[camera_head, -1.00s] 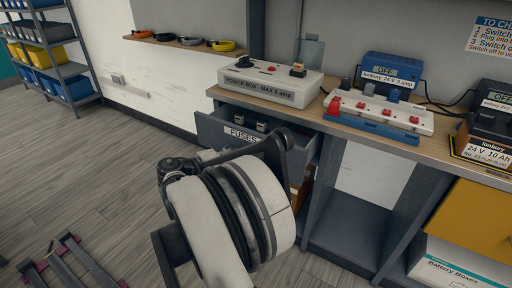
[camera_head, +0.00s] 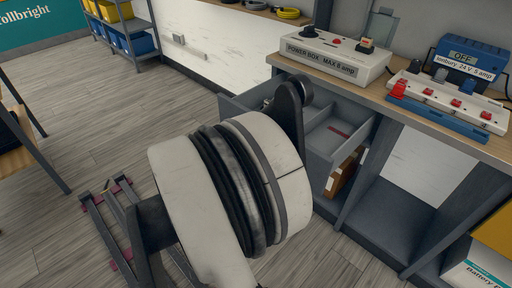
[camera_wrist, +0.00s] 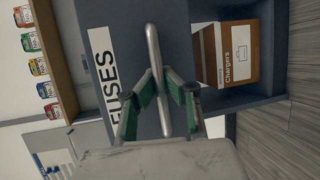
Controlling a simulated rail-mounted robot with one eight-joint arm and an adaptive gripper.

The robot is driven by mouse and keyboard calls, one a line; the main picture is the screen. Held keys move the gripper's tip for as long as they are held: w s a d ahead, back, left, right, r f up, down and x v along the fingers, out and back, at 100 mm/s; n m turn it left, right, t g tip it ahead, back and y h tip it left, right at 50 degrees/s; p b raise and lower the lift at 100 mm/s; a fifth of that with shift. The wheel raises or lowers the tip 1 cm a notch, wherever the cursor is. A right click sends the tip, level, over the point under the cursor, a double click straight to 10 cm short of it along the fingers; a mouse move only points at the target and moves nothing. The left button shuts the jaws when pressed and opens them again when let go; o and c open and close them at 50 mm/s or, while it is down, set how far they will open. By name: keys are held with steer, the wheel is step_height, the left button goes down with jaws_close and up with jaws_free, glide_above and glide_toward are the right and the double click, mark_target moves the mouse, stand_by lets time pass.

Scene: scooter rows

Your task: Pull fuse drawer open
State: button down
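The grey fuse drawer (camera_head: 322,152) stands pulled out below the worktop in the head view, with its divided inside showing. My arm hides much of its front and handle there. In the wrist view, the drawer front (camera_wrist: 177,40) carries a white FUSES label (camera_wrist: 108,75) and a metal bar handle (camera_wrist: 153,50). My gripper (camera_wrist: 161,74) has its green-padded fingers on either side of the handle, with the tips closed in against it. My gripper itself is hidden behind the arm in the head view.
A power box (camera_head: 334,57) and a white switch strip (camera_head: 450,100) stand on the worktop (camera_head: 400,90). A Chargers box (camera_wrist: 232,53) sits in a shelf below. A metal frame (camera_head: 105,215) lies on the floor at left. Open floor lies left of the drawer.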

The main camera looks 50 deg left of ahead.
steer(key=c, duration=2.1)
jaws_free()
steer(key=shift+o, duration=0.2)
steer(key=v, duration=1.2)
steer(key=shift+a+r, duration=0.1)
